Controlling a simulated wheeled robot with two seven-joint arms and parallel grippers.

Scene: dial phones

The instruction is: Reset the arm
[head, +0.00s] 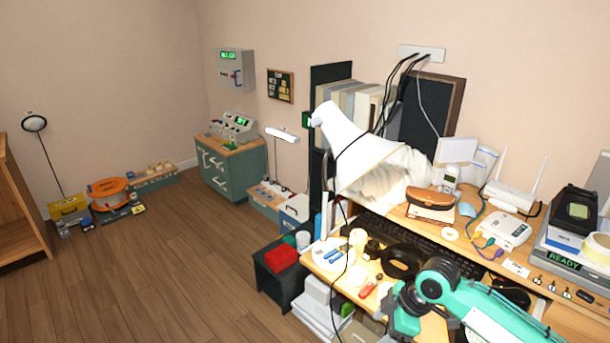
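My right arm, teal and black, comes in from the lower right over the front of the wooden desk (428,325). Its end, with my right gripper (402,318), is near the desk's front edge, beside a red-handled tool (371,288). The fingers are too small and partly hidden to tell whether they are open or shut. I see nothing clearly held. My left gripper and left arm are not in view. A small handset phone (449,179) stands at the back of the desk, well away from the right gripper.
The desk is crowded: a large white lamp (353,150), hanging black cables, a dark keyboard (415,240), black headphones (402,262), a white router (510,196) and a device reading READY (564,261). A red box (281,257) sits left of the desk.

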